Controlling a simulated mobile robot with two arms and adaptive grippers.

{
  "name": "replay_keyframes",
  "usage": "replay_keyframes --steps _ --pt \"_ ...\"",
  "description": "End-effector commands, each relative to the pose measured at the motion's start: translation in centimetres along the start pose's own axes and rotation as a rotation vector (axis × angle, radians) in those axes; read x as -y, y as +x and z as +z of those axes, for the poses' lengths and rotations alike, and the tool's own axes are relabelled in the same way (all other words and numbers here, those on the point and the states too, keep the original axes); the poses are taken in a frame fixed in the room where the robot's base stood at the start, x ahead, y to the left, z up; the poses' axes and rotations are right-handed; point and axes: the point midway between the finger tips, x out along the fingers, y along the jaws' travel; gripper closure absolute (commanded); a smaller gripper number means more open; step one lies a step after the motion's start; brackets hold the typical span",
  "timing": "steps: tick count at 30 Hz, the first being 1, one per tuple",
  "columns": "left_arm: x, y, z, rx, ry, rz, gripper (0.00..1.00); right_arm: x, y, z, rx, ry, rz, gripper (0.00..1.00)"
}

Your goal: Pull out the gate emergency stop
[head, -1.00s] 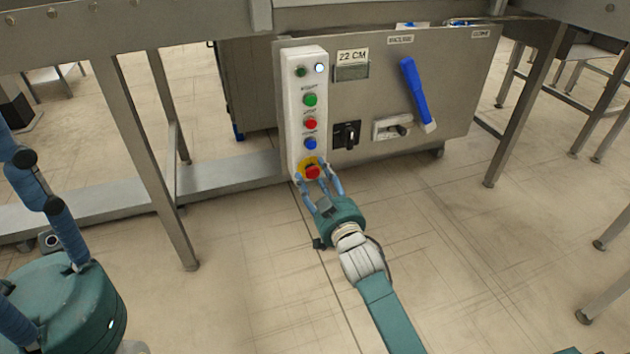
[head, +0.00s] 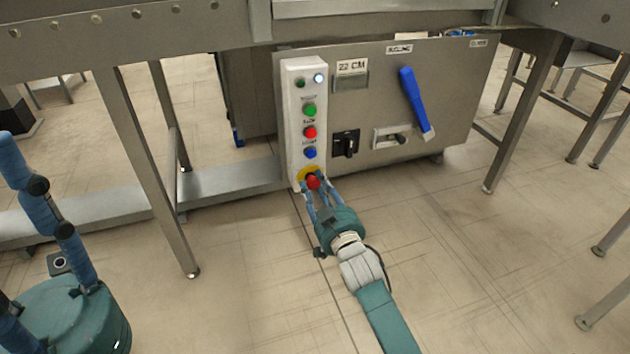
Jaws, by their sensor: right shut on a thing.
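The gate emergency stop (head: 313,182) is a red mushroom button on a yellow ring at the bottom of a white control strip (head: 296,130). My right gripper (head: 315,186) reaches it from below and is shut on the red button, with a finger on each side. The fingers hide part of the button and ring.
The strip also carries green, red and blue buttons and a lit white lamp. Steel legs stand on both sides.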

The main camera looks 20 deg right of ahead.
Motion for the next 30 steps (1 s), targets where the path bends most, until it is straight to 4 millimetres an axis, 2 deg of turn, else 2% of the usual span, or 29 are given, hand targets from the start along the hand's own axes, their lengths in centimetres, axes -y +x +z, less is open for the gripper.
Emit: replay_keyframes --steps 1,11,12,14,24,26,30 --pt "0.0 0.2 0.0 0.011 -0.002 -0.004 0.6 0.1 -0.2 -0.6 -0.004 0.002 -0.002 1.0" --pt "0.0 -0.2 0.0 0.015 -0.003 -0.006 0.6 0.2 -0.3 -0.5 -0.01 0.002 -0.002 1.0" --pt "0.0 -0.2 0.0 0.015 -0.003 -0.006 0.6 0.2 -0.3 -0.5 -0.011 0.002 -0.003 0.65" --pt "0.0 -0.2 0.0 0.015 -0.003 -0.006 0.6 0.2 -0.3 -0.5 -0.011 0.002 -0.003 0.53" --pt "0.0 -0.2 0.0 0.015 -0.002 -0.006 0.6 0.1 -0.6 -0.2 -0.004 0.001 -0.001 0.52" --pt "0.0 -0.2 0.0 0.015 -0.002 -0.006 0.6 0.1 -1.1 -0.1 -0.002 0.001 -0.001 0.52" --pt "0.0 -0.2 0.0 0.015 -0.003 -0.006 0.6 0.1 -3.4 0.0 -0.001 0.002 -0.001 0.52"
